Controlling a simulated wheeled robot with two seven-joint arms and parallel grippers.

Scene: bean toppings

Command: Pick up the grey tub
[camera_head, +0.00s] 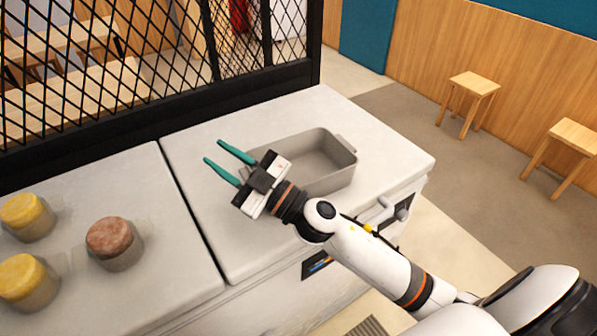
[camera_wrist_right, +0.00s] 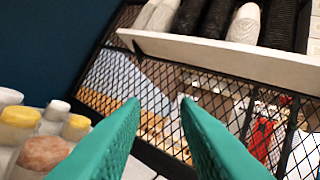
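The grey tub (camera_head: 327,160) is an open rectangular container with lip handles. It stands upright on the white counter at the right, and it looks empty where I can see inside. My right gripper (camera_head: 221,162) has two green fingers spread apart with nothing between them. It is at the tub's left side, fingers pointing away from the tub to the upper left; its wrist hides part of the tub's near left side. In the right wrist view the open fingers (camera_wrist_right: 157,125) face the black mesh, and the tub is not seen. My left gripper is not in view.
Several round jars with yellow or brown tops, such as the brown one (camera_head: 113,243), stand on the left counter. A black mesh partition (camera_head: 150,60) runs along the counter's back. Wooden stools (camera_head: 469,100) stand on the floor beyond.

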